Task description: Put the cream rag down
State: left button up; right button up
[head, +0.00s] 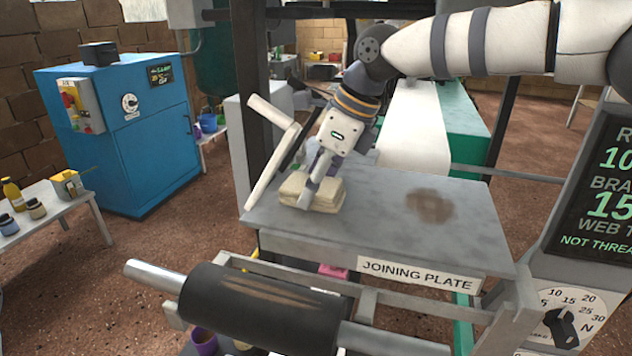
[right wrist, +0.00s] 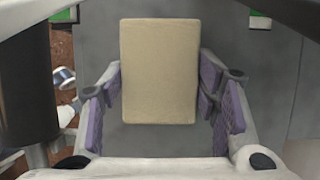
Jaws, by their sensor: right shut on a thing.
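The cream rag (head: 318,192) is a folded pad at the left part of the grey joining plate (head: 385,215). It looks to be on the plate or just above it; I cannot tell which. My right gripper (head: 312,190) comes down over it from the upper right. In the right wrist view the rag (right wrist: 160,70) sits between the two purple-padded fingers of the right gripper (right wrist: 165,100), which is shut on it. The plate's grey surface (right wrist: 250,60) lies behind the rag there. My left gripper is not in view.
A brown stain (head: 431,205) marks the plate's right part. A dark roller (head: 260,308) lies in front of the plate. A dark display (head: 605,190) stands at right. A blue cabinet (head: 150,140) and a side table with bottles (head: 75,205) are at left.

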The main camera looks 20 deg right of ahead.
jog(key=shift+f, duration=0.4)
jog(key=o, duration=1.1)
jog(key=shift+f, duration=0.15)
jog(key=v, duration=1.3)
jog(key=shift+w, duration=0.2)
jog(key=shift+a, duration=0.1)
